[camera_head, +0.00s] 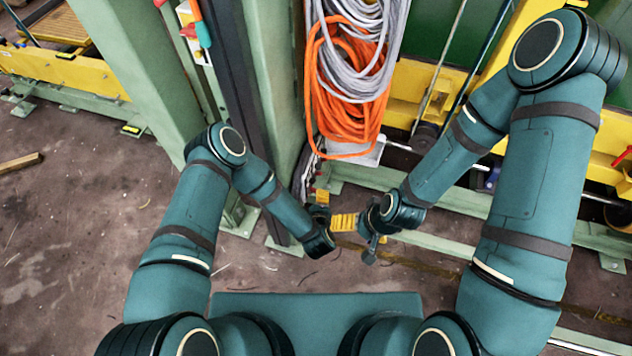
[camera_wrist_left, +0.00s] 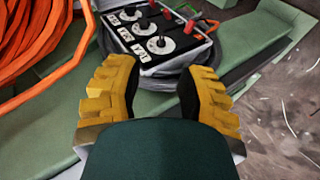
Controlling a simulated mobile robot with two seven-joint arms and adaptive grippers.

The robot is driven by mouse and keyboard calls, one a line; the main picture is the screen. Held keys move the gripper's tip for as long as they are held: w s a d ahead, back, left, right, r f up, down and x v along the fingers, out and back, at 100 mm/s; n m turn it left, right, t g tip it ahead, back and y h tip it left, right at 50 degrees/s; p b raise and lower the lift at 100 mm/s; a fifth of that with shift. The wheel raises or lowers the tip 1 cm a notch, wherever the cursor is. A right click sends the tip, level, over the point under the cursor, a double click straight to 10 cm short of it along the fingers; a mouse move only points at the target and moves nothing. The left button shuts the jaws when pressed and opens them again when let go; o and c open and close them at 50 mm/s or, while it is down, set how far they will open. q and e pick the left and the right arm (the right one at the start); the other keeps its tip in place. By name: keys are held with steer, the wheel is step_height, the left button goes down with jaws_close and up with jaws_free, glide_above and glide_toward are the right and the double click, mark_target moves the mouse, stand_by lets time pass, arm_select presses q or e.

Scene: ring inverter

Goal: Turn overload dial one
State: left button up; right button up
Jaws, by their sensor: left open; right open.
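In the left wrist view, a black panel (camera_wrist_left: 150,38) carries a row of grey round dials with white labels: a near dial (camera_wrist_left: 160,44), a middle dial (camera_wrist_left: 143,27) and a far dial (camera_wrist_left: 128,14). I cannot tell which is dial one. My left gripper (camera_wrist_left: 161,75) is open and empty, its yellow fingers spread short of the panel. The near dial lies beyond the gap between them. In the head view, my right gripper (camera_head: 345,222) is open, close to the left one, with a yellow finger pointing left. The dials cannot be made out there.
Orange cable (camera_head: 345,95) and grey cable (camera_head: 350,40) hang in coils above the grippers. Green posts (camera_head: 140,70) stand at the left. A yellow beam (camera_head: 440,90) and pale green rails (camera_head: 460,195) lie behind the right arm. The floor (camera_head: 80,230) at the left is mostly clear.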

mark_target(313, 181)
arm_select(q)
steer(key=w+a+f+n+y+b, duration=0.1)
steer(key=w+f+n+y+b, duration=0.1)
steer(key=w+f, duration=0.5)
steer(key=w+b, duration=0.1)
steer(key=w, duration=0.3)
steer(key=shift+f+t+b, duration=0.2)
steer(key=shift+t+b, duration=0.15)
steer(key=shift+t, duration=0.05)
jaws_close()
